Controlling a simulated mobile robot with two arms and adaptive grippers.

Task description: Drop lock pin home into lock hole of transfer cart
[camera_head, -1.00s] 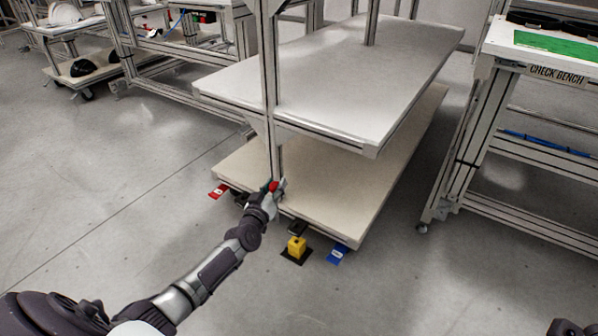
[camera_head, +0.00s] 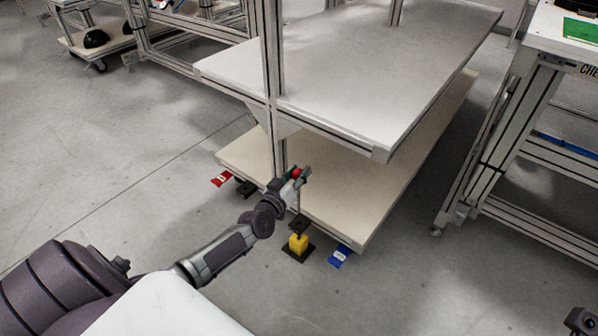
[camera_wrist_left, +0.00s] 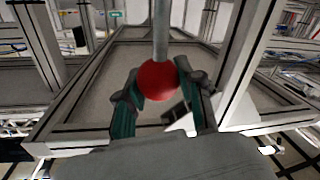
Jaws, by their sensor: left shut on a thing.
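The transfer cart (camera_head: 385,75) is a white two-deck cart on a metal frame; its lower deck (camera_head: 355,180) is beige. My left gripper (camera_head: 299,174) is shut on the red ball knob (camera_head: 297,173) of the lock pin, by the cart's near corner post. In the left wrist view, the gripper fingers (camera_wrist_left: 158,92) flank the red knob (camera_wrist_left: 158,81), and a grey pin shaft (camera_wrist_left: 160,35) runs up the picture from it. A dark bracket (camera_head: 298,222) sits at the cart's near edge, above a yellow block (camera_head: 298,243) on the floor. I cannot make out the lock hole itself.
A red tag (camera_head: 221,180) and a blue tag (camera_head: 339,256) lie on the floor beside the cart. The check bench (camera_head: 545,60) stands at the right. A dark part, probably of my right arm (camera_head: 581,320), shows at the lower right.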

